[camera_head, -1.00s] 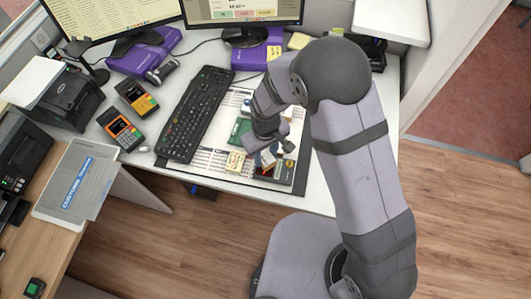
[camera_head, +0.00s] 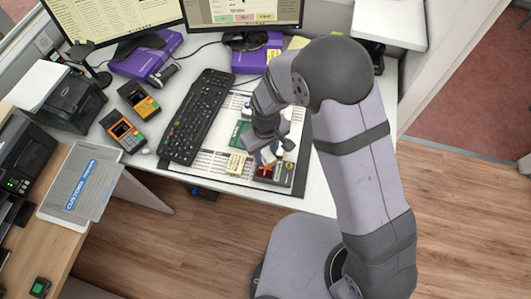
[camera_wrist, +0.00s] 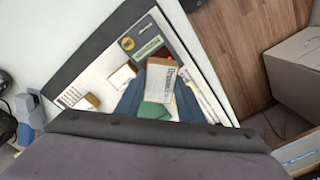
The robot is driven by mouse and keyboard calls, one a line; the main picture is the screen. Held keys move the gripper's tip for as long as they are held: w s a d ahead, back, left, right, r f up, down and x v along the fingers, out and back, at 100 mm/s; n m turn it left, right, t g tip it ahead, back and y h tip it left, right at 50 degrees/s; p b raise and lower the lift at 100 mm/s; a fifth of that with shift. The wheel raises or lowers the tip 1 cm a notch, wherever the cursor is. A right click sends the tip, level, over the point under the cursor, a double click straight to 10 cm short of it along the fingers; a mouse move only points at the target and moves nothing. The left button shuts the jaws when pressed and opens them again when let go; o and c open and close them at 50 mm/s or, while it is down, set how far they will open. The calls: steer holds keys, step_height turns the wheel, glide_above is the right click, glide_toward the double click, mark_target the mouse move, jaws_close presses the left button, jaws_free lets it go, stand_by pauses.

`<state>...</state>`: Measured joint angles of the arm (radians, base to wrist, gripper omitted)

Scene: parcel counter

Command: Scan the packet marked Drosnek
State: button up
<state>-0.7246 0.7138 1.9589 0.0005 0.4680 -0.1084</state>
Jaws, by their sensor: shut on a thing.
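My gripper (camera_head: 268,148) is over the desk mat, pointing down. In the wrist view my gripper (camera_wrist: 160,100) is shut on a small white and brown packet (camera_wrist: 160,78), between its two blue-grey fingers. Dark print runs along the packet's white face, but it is too small to read surely. A dark flat device with a red glow (camera_wrist: 167,54) lies just beyond the packet; in the head view this device (camera_head: 264,172) is at the mat's front edge, beside the gripper. I cannot tell whether packet and device touch.
Two small boxes (camera_wrist: 122,76) (camera_wrist: 87,102) lie on the mat; one box (camera_head: 236,163) shows in the head view. A green item (camera_head: 240,131) lies behind. The keyboard (camera_head: 198,115) and card terminals (camera_head: 123,131) stand left. A cardboard box (camera_wrist: 300,70) is at the wrist view's right.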

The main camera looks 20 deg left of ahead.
step_height(320, 180, up, 6)
steer(key=p, duration=0.4)
steer(key=shift+f, duration=0.1)
